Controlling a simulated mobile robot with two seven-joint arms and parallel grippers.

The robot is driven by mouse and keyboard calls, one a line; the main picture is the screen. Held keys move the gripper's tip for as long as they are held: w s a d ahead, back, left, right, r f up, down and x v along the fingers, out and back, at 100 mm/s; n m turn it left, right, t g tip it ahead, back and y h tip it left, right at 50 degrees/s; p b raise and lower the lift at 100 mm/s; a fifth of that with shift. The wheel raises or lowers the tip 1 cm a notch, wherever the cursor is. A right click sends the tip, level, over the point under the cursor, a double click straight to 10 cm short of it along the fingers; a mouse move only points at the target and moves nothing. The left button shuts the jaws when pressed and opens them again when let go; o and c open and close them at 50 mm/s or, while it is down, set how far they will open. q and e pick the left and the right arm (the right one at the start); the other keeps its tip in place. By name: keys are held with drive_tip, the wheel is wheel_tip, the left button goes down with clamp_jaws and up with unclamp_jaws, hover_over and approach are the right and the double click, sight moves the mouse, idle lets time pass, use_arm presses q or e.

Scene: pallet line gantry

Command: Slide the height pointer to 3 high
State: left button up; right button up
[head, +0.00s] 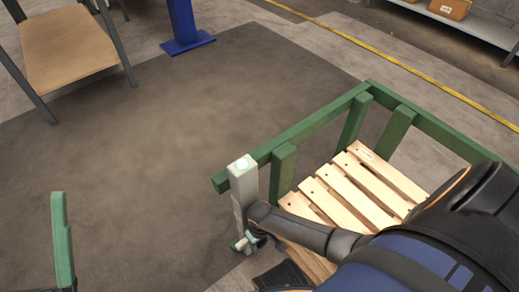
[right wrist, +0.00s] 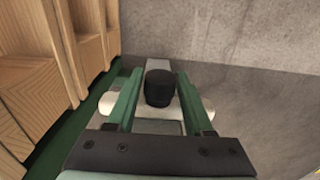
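The pale post (head: 243,190) with a light round top stands at the near corner of the green frame. My right gripper (head: 247,243) is low at this post in the head view. In the right wrist view, a black knob (right wrist: 160,88) sits between my right gripper's two green fingers (right wrist: 160,100), with narrow gaps at its sides. A whitish piece (right wrist: 113,104) lies behind the knob and fingers; it may be the height pointer. No height marks are readable. A green finger-like piece (head: 62,240) at lower left appears to be my left gripper, away from the post.
A wooden pallet stack (head: 350,195) stands inside the green frame (head: 300,132), right of the post. A table (head: 68,45) and a blue stand (head: 184,25) are farther back. A shelf (head: 480,24) is at upper right. The floor left of the post is clear.

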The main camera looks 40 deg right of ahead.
clamp_jaws()
drive_tip(key=shift+r+p, duration=2.75)
drive_tip(key=shift+p, duration=0.45)
drive_tip(key=shift+r+p, duration=1.25)
drive_tip(key=shift+p, duration=0.15)
use_arm(q)
wheel_tip(320, 180, up, 13)
drive_tip(key=a+p, duration=0.1)
drive_tip(key=p, duration=0.1)
drive_tip(key=shift+s+a+f+m+t+p, duration=0.15)
drive_tip(key=shift+s+a+m+t+p, duration=0.1)
drive_tip(key=shift+m+t+p, duration=0.1)
use_arm(e)
drive_tip(key=shift+s+r, duration=0.1)
drive_tip(key=shift+r, duration=1.05)
use_arm(q)
drive_tip(key=shift+f, duration=0.1)
use_arm(e)
drive_tip(key=shift+o, duration=2.1)
unclamp_jaws()
use_arm(q)
drive_tip(key=shift+w, duration=0.1)
use_arm(e)
drive_tip(key=shift+r, duration=0.1)
